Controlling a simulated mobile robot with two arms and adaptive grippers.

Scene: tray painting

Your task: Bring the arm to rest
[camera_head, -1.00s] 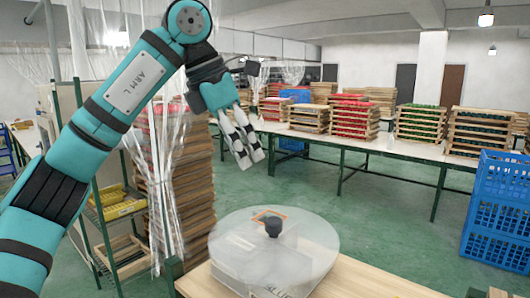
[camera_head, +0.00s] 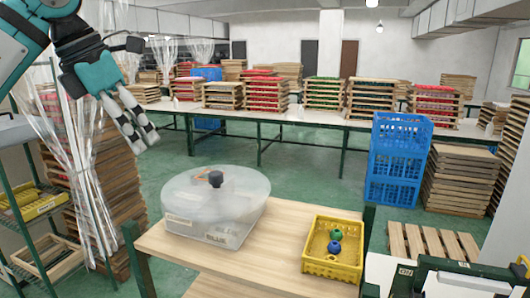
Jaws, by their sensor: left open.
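My left arm comes in from the upper left, and its left gripper (camera_head: 139,132) hangs in the air with its fingers pointing down and to the right. The gripper is open, with nothing between its fingers. It is above and to the left of the wooden table (camera_head: 263,257), apart from it. On the table stands a translucent round container (camera_head: 210,207) with a dark knob and the word BLUE on its front. My right gripper does not show.
A yellow crate (camera_head: 333,262) with a blue and a green ball sits on the table's right side. Blue crates (camera_head: 398,160) and wooden tray stacks (camera_head: 461,180) stand behind at right. A green shelf rack (camera_head: 15,217) and plastic sheeting are at left. The table's middle is clear.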

